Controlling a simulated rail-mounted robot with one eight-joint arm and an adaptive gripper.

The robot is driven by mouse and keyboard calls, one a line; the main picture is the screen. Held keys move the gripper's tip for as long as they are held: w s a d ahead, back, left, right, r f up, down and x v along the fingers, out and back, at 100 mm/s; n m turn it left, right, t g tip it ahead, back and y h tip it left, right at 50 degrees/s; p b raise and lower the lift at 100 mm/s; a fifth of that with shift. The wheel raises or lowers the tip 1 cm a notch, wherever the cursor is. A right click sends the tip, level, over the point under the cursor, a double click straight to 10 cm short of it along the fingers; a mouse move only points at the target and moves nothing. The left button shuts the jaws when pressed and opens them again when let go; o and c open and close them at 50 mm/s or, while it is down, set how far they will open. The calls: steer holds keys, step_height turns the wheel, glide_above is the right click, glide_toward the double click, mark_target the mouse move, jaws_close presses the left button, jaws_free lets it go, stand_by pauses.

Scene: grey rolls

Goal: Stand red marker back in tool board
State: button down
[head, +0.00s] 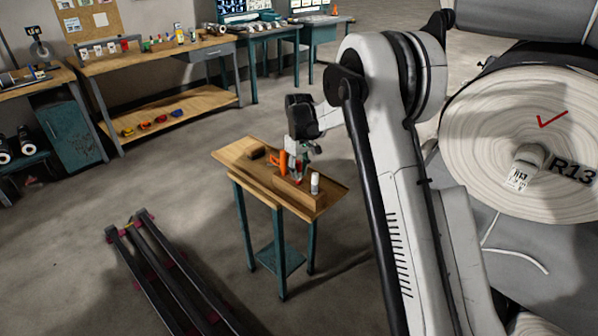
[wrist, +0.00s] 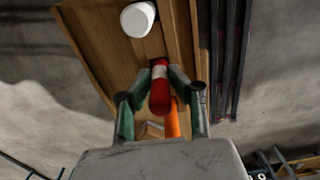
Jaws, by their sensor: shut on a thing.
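The red marker (wrist: 160,92), with a white band, is between the fingertips of my gripper (wrist: 161,78) in the wrist view. My gripper is shut on it. In the head view my gripper (head: 297,168) is low over the small wooden table, and only a bit of red shows beneath it. The wooden tool board (head: 300,196) lies along the table's front right side. A white cylinder (head: 315,183) stands upright at its right end; it also shows in the wrist view (wrist: 138,19). I cannot tell whether the marker's lower end touches the board.
An orange tool (head: 279,162) is close left of my gripper, and orange also shows beside the marker in the wrist view (wrist: 172,122). A dark brown block (head: 257,153) lies at the table's (head: 234,151) back left. Dark floor rails (head: 165,270) are at lower left.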

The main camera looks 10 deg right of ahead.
steer(key=shift+f+b, duration=0.3)
steer(key=shift+f, duration=0.2)
steer(key=c, duration=1.5)
jaws_free()
step_height(320, 180, up, 12)
steer(key=shift+r, duration=0.1)
steer(key=s+r+m+t, duration=0.1)
steer(key=s+r+t, duration=0.1)
steer(key=s+r, duration=0.7)
steer(key=s+r+m+t, duration=0.2)
steer(key=s+r, duration=0.3)
steer(key=s, duration=0.8)
steer(key=s+f+m+t, duration=0.1)
steer(key=s+f, duration=0.1)
steer(key=s, duration=0.5)
steer(key=s+f+m+t, duration=0.1)
steer(key=s+f, duration=0.1)
steer(key=s, duration=0.5)
steer(key=s+f+t, duration=0.1)
steer(key=s+f, duration=0.1)
steer(key=s, duration=0.5)
steer(key=shift+s+f+m, duration=0.2)
steer(key=shift+s+m, duration=0.05)
steer(key=shift+m, duration=0.15)
